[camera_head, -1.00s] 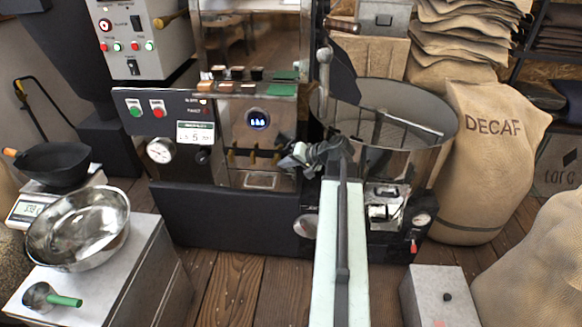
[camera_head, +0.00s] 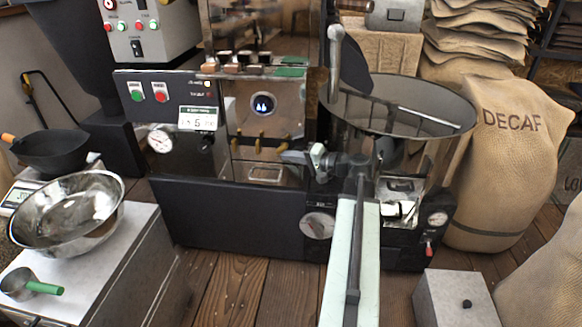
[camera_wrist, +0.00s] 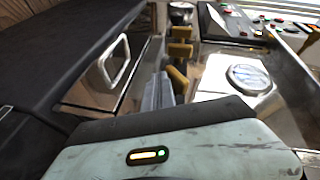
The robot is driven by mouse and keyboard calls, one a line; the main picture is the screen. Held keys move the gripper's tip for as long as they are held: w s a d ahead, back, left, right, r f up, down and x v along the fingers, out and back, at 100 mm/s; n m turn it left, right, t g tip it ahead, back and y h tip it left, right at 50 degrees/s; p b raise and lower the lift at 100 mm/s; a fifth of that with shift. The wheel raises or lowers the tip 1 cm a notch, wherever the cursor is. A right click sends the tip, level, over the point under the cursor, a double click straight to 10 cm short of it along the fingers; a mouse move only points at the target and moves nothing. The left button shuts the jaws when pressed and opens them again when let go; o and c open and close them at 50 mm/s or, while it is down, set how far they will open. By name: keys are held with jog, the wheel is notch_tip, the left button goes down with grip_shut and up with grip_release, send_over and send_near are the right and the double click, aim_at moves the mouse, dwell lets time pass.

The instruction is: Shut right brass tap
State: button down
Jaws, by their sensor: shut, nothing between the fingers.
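Three brass taps stand in a row on the front of the steel roasting machine (camera_head: 264,116). The right brass tap (camera_head: 282,146) is the one closest to my gripper (camera_head: 287,157), whose tip is just below and right of it in the head view. In the wrist view, the nearest brass tap (camera_wrist: 177,80) stands right beside my shut gripper (camera_wrist: 158,93). The fingers are left of this tap there, empty; I cannot tell whether they touch it. The middle (camera_wrist: 180,50) and far (camera_wrist: 180,32) taps are behind it.
A round steel cooling bin (camera_head: 400,107) stands right of the taps, close to my arm. A steel bowl (camera_head: 68,213) and a green-handled scoop (camera_head: 32,287) are at left. A DECAF sack (camera_head: 510,150) and grey box (camera_head: 455,300) are at right.

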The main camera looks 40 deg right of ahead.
jog(key=t+b, duration=0.1)
jog(key=b, duration=0.1)
jog(key=f+m+t+b, duration=0.1)
jog(key=b, duration=0.1)
jog(key=shift+w+a+y, duration=0.35)
jog(key=shift+w+y, duration=0.05)
dwell(1.1)
jog(key=f+b, duration=0.1)
jog(key=s+d+f+b, duration=0.1)
jog(key=s+f+b, duration=0.1)
jog(key=f+b, duration=0.1)
jog(key=shift+s+d, duration=0.15)
jog(key=shift+d, duration=0.15)
jog(key=r+v, duration=0.1)
jog(key=v, duration=0.8)
jog(key=shift+s+p, duration=0.15)
jog(key=shift+p, duration=0.3)
jog(key=shift+r, duration=0.1)
